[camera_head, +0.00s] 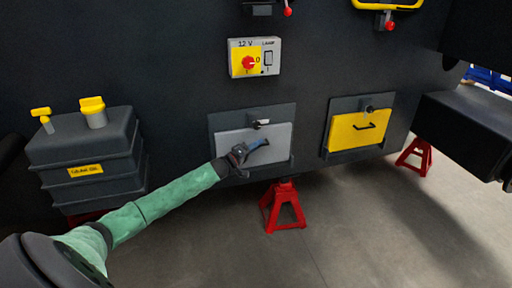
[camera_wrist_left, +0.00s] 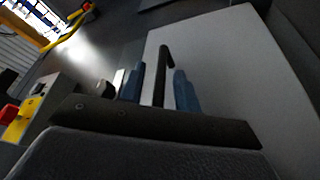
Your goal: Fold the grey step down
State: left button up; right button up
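The grey step (camera_head: 228,145) is a light grey panel in a dark frame on the chassis side, standing roughly upright. It fills much of the wrist view (camera_wrist_left: 240,70). A small latch (camera_head: 261,123) sits at its top edge. A dark bar handle (camera_wrist_left: 161,70) stands out from the panel. My left gripper (camera_head: 259,146) is at this handle, and its blue fingers (camera_wrist_left: 159,90) are on either side of the bar, with a gap visible on the left side. Whether the right finger touches the bar is unclear. My right gripper is out of view.
A yellow panel (camera_head: 345,132) with its own handle is to the right. A 12 V switch box (camera_head: 240,60) is above. A dark tank (camera_head: 95,150) with yellow caps stands left. A red jack stand (camera_head: 284,208) is below the step; open floor lies in front.

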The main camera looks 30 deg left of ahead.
pick_arm(q)
grip_shut()
jog(key=shift+s+d, duration=0.1)
